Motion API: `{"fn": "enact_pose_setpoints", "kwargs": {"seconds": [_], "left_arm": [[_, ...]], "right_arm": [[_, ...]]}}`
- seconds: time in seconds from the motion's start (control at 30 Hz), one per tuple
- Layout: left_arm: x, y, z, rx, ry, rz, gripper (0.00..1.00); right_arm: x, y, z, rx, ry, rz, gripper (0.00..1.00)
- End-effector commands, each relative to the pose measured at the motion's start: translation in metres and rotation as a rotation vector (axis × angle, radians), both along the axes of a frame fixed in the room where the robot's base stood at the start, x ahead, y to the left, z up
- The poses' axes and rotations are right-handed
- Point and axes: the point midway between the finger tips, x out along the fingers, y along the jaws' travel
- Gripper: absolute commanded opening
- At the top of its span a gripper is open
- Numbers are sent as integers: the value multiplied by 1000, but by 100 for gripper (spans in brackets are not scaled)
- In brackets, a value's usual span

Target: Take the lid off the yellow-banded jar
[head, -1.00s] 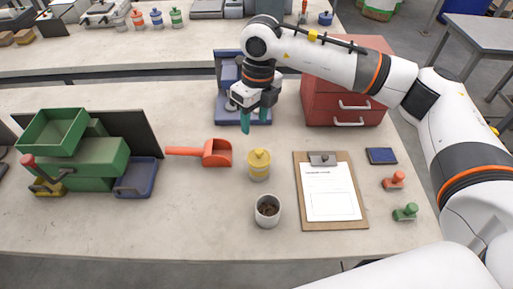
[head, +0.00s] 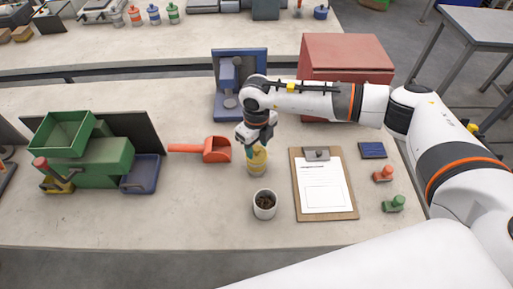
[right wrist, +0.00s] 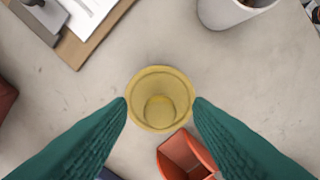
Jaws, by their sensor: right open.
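The yellow-banded jar (head: 257,168) stands upright on the bench, its upper part partly hidden by my right gripper in the head view. Its yellow lid (right wrist: 160,112) is on it, seen from above with a round knob in the middle. My right gripper (head: 258,147) is directly over the jar, pointing down. In the right wrist view its two green fingertips (right wrist: 160,103) are apart, one on each side of the lid. I cannot tell whether they touch it. My left gripper is not in view.
A white cup with dark contents (head: 264,206) stands just in front of the jar. An orange scoop (head: 216,150) lies left, a clipboard (head: 350,208) right. A blue machine (head: 239,108) and red drawer cabinet (head: 347,60) stand behind. Bare bench lies front left.

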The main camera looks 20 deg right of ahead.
Motion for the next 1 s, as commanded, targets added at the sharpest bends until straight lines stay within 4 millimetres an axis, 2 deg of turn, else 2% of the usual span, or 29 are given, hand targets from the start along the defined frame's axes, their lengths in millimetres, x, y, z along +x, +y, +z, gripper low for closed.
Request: {"fn": "enact_pose_setpoints", "kwargs": {"seconds": [0.23,0.53,0.83,1.0], "left_arm": [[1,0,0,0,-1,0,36],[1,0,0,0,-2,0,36],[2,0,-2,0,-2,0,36],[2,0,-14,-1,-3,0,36]], "right_arm": [[0,0,-3,1,-2,1,47],[0,0,-3,0,-1,0,0],[1,0,1,1,-3,0,0],[2,0,25,3,-7,0,0]]}}
